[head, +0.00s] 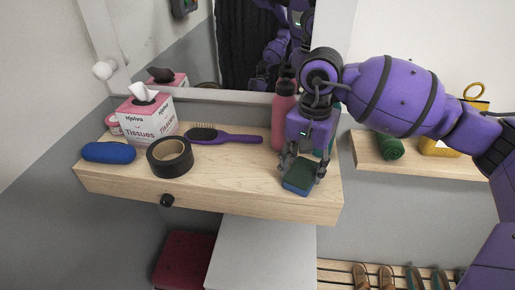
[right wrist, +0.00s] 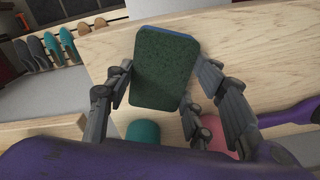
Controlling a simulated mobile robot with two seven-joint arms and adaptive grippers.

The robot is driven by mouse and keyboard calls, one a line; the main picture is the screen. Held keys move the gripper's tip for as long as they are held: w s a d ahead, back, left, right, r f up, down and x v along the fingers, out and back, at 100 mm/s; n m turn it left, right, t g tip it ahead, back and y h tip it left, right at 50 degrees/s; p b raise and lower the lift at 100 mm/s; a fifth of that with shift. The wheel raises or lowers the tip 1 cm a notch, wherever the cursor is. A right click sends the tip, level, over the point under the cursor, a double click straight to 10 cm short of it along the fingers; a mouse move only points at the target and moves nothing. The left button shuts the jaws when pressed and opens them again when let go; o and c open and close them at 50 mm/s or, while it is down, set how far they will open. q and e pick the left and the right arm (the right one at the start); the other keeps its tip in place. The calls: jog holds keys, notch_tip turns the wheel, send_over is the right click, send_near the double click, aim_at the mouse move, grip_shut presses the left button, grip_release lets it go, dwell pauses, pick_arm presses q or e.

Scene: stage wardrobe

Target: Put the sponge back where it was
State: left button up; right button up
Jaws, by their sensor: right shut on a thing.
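The sponge (head: 299,177) has a dark green face and blue body. My right gripper (head: 300,168) is shut on it at the right end of the wooden vanity shelf (head: 232,195), close to the front edge. In the right wrist view the sponge (right wrist: 163,68) sits between the fingers (right wrist: 160,90), green face toward the camera, with pale wood behind it. I cannot tell whether it touches the shelf top. My left gripper is not in view.
A pink bottle (head: 283,115) stands just behind the right gripper. A purple hairbrush (head: 225,136), black tape roll (head: 170,157), blue case (head: 109,152) and tissue box (head: 147,117) lie left. Another shelf (head: 430,166) is at right. Bare wood lies between tape and sponge.

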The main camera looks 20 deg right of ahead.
aim_at(303, 171)
jog(key=shift+f, duration=0.15)
jog(key=o, duration=1)
notch_tip(303, 171, up, 12)
jog(key=shift+r, duration=0.2)
jog(key=shift+s, duration=0.1)
